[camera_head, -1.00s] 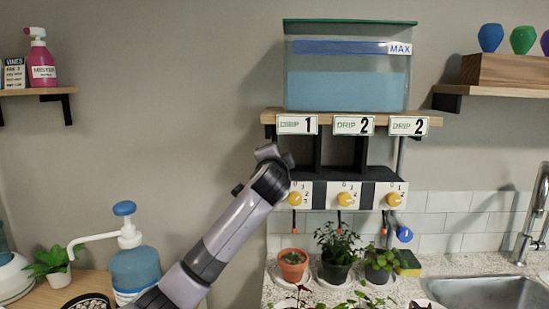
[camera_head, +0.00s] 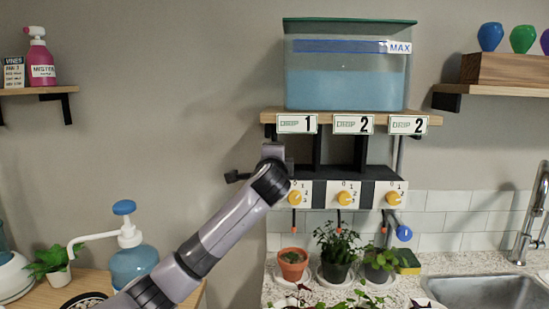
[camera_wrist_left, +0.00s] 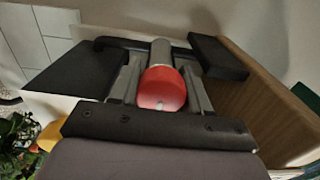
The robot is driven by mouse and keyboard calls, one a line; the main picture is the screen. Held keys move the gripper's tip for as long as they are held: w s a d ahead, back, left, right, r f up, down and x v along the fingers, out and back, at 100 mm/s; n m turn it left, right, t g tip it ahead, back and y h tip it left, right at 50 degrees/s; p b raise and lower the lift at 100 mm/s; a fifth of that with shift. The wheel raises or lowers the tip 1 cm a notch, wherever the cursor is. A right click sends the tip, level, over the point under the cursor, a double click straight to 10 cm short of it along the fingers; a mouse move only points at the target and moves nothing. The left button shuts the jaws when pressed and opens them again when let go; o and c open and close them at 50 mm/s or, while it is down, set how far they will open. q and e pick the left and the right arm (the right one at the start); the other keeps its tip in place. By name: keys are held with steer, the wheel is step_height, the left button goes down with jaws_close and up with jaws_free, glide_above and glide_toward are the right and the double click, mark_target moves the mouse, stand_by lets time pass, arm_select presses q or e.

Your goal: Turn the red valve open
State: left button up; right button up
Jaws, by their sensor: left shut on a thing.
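In the left wrist view the red valve (camera_wrist_left: 163,88) is a round red knob at the end of a short grey pipe (camera_wrist_left: 161,53). The two fingers of my left gripper (camera_wrist_left: 161,84) lie on either side of it and are shut on it. In the head view my left arm reaches up to the left end of the shelf below the water tank (camera_head: 346,80). There my wrist hides the red valve and the fingers. The tank holds blue water below the MAX label. My right gripper is not in view.
The wooden tank shelf (camera_head: 433,120) carries drip labels. Yellow dials (camera_head: 344,198) sit below on a panel, above potted plants on the counter. In the left wrist view the shelf board (camera_wrist_left: 262,95) and a dark bracket (camera_wrist_left: 217,57) are close on the right.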

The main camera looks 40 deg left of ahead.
arm_select(q)
steer(key=o, duration=1)
steer(key=shift+c, duration=0.2)
steer(key=shift+d, duration=0.1)
steer(key=b+v, duration=0.1)
steer(key=v, duration=0.6)
steer(key=shift+b, duration=0.3)
